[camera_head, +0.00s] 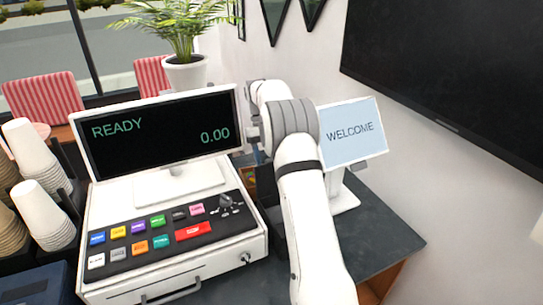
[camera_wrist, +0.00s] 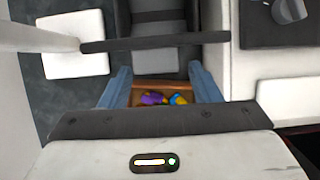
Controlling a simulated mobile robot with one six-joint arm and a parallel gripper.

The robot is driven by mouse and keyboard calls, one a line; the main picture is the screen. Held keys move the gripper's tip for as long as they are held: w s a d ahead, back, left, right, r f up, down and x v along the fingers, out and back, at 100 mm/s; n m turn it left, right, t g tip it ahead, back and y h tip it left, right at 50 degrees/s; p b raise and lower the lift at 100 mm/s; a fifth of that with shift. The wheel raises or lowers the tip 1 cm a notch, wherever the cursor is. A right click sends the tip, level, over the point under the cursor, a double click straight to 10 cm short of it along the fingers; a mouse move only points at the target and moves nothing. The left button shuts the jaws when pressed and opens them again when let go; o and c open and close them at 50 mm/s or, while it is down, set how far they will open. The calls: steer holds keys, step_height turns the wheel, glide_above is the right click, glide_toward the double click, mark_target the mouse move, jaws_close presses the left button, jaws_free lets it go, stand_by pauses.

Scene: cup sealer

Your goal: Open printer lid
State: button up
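The printer appears to be the dark grey box (camera_wrist: 160,22) at the top middle of the wrist view, between white equipment. In the head view my arm hides most of that spot, so I cannot tell its lid's position for sure. My gripper (camera_wrist: 160,80) shows in the wrist view with two blue-grey fingers spread wide apart. Nothing is held between them. The dark box lies beyond the fingertips, and I cannot tell whether they touch it. In the head view the gripper is hidden behind my arm.
The cash register (camera_head: 165,235) stands left of my arm, and the WELCOME display (camera_head: 352,133) stands to its right. Stacked cups (camera_head: 45,185) are at far left. A dark bar (camera_wrist: 150,43) crosses the wrist view. A wooden compartment (camera_wrist: 155,84) with purple and yellow items shows between the fingers.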

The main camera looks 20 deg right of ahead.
steer(key=shift+o, duration=0.3)
steer(key=shift+s+d+r, duration=0.1)
steer(key=shift+r, duration=0.15)
steer(key=v, duration=0.7)
steer(key=shift+r, duration=0.35)
